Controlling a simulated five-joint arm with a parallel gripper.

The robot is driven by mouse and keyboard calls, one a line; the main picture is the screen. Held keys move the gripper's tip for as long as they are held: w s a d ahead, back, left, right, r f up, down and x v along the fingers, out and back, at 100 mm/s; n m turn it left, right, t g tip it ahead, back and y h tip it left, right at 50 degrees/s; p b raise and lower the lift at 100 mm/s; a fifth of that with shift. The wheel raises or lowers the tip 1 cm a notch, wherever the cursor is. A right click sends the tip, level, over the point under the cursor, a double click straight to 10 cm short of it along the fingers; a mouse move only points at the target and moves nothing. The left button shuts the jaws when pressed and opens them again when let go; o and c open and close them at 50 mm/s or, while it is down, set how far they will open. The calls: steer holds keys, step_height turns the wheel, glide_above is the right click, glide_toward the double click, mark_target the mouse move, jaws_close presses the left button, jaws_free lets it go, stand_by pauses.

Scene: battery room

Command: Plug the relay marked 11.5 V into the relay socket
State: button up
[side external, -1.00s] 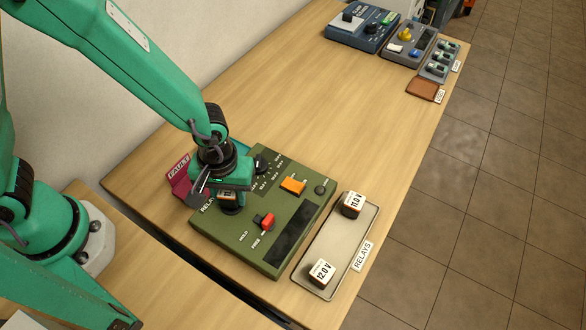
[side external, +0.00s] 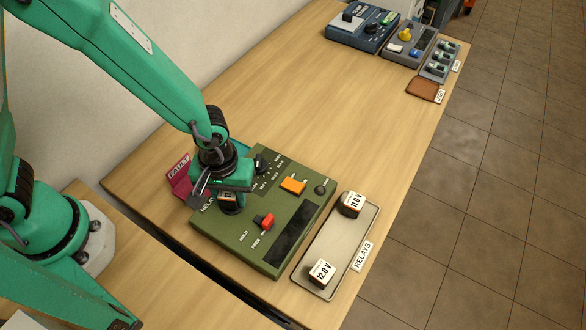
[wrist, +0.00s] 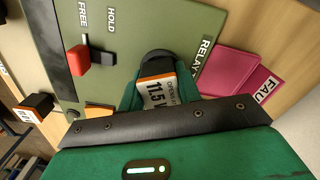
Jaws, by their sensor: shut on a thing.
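My gripper (side external: 229,207) is shut on the relay marked 11.5 V (wrist: 156,92), a small block with a white label and orange edge. It is over the rear left part of the green relay panel (side external: 210,231), by the printed RELAY lettering.
Relays marked 11.0 V (side external: 352,203) and 12.0 V (side external: 320,271) are on the RELAYS tray (side external: 336,240) right of the panel. A magenta FAULT tag (side external: 179,175) lies behind the gripper. An orange switch (side external: 292,186) sits on the panel.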

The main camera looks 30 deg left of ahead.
stand_by(0.3)
steer(key=o, duration=1.1)
steer(key=shift+r, duration=2.5)
steer(key=shift+w+a+r, duration=0.15)
steer(key=shift+a+r, duration=0.05)
steer(key=shift+r, duration=0.1)
steer(key=w+a+r+m+t, duration=0.2)
steer(key=a+r, duration=0.7)
steer(key=r, duration=0.2)
steer(key=s+a+r+m+t, duration=0.1)
steer(key=s+a+r, duration=0.1)
steer(key=a+r, duration=0.1)
steer(key=s+a+r+m+t, duration=0.1)
steer(key=s+a+r, duration=0.1)
steer(key=a+r, duration=0.1)
steer(key=s+a+r+m+t, duration=0.1)
steer(key=s+a+r, duration=0.1)
steer(key=a+r, duration=0.1)
steer(key=shift+a+r+t, duration=0.2)
steer(key=shift+a+t, duration=0.1)
steer(key=shift+a, duration=0.25)
